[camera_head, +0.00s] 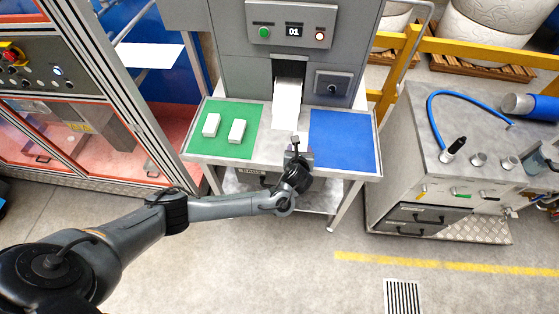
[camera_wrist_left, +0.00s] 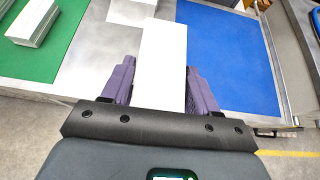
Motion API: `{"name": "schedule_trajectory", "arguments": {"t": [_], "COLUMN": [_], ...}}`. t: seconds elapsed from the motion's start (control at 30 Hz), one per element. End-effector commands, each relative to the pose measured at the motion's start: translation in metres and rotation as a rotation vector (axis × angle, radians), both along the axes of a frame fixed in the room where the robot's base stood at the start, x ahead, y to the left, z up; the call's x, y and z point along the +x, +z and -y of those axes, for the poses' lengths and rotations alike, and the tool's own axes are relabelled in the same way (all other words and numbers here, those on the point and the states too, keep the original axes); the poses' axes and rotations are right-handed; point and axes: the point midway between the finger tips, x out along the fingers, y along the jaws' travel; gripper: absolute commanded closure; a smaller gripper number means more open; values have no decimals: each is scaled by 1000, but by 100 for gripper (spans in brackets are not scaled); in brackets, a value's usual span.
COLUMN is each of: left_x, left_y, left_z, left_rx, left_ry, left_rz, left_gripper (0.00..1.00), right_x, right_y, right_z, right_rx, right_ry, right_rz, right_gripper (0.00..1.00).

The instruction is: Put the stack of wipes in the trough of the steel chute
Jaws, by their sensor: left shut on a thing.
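My left gripper (camera_head: 297,156) is at the front edge of the steel-topped table, between the green and blue mats. In the left wrist view its purple fingers (camera_wrist_left: 158,85) are shut on a white oblong stack of wipes (camera_wrist_left: 163,55), which points away from me. In the head view the gripper mostly hides this stack. The chute (camera_head: 288,92) slopes out of the opening in the grey machine, beyond the gripper. A pale surface, perhaps its lower end, shows in the left wrist view (camera_wrist_left: 128,12). My right gripper is out of view.
Two white stacks (camera_head: 237,130) lie on the green mat (camera_head: 232,111) at left. The blue mat (camera_head: 341,138) at right is bare. The grey machine (camera_head: 240,60) rises behind the table. A grey workbench (camera_head: 412,150) stands to the right.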

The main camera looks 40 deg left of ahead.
Motion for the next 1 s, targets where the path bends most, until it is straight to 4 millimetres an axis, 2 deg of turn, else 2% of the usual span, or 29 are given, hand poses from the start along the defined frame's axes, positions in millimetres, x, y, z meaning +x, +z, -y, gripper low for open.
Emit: {"name": "schedule_trajectory", "arguments": {"t": [0.03, 0.13, 0.27, 0.37, 0.8, 1.0], "left_x": [10, 21, 27, 26, 18, 17], "left_y": [0, 8, 11, 5, -43, -52], "left_z": [6, 13, 11, -1, -82, -98], "left_rx": [-4, -7, -10, -13, -13, -14], "left_ry": [-2, -9, -10, -10, -11, -12], "left_rz": [2, -6, -17, -25, -26, -23], "left_gripper": [73, 73, 73, 73, 73, 73], "right_x": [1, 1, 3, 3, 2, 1], "right_y": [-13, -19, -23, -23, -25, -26], "right_z": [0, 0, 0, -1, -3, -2], "right_rx": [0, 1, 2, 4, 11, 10], "right_ry": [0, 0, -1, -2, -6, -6], "right_rz": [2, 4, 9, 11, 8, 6], "right_gripper": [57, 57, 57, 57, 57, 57]}}
